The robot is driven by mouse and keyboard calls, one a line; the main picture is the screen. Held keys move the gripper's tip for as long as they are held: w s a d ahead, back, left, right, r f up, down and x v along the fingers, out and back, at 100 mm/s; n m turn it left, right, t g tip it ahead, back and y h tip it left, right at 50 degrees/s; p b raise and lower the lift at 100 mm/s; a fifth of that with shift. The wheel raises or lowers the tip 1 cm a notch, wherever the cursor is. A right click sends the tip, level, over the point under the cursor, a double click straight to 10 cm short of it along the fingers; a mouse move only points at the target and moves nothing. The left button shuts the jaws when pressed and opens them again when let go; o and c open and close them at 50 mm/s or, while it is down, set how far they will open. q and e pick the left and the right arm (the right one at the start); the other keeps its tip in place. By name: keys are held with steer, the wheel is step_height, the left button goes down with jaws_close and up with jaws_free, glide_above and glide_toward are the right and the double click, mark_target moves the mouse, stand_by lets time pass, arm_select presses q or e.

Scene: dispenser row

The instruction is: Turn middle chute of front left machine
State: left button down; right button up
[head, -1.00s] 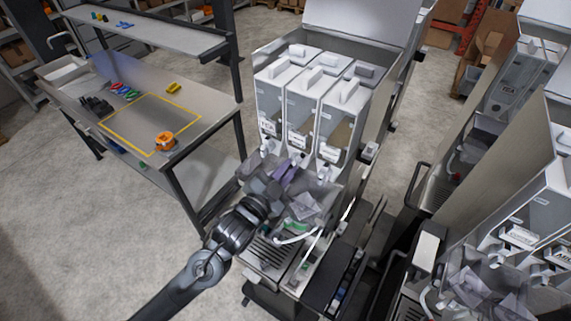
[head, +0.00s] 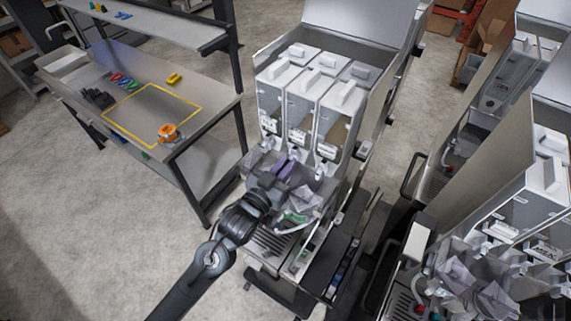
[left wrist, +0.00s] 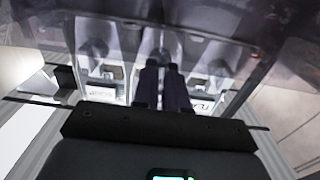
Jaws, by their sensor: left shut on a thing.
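The front left machine has three tall clear-and-white canisters; the middle canister (head: 300,108) has a small label and a white chute (head: 296,150) low on its front. My left gripper (head: 285,168) reaches in from the lower left under the canisters, among clear plastic parts. In the left wrist view its two dark fingers (left wrist: 162,88) point at the middle chute (left wrist: 160,45) and are shut on it; the fingers hide much of the chute, so its turn angle cannot be told. My right gripper is not in view.
A second dispenser machine (head: 530,205) stands close at the right. Clear plastic guards surround the chutes. Open floor (head: 90,240) lies at the lower left.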

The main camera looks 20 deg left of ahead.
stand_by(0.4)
arm_select(q)
steer(key=c, duration=1.2)
jaws_free()
steer(key=shift+o, duration=0.2)
steer(key=b+v, duration=0.3)
steer(key=v, duration=0.7)
steer(key=shift+s, duration=0.4)
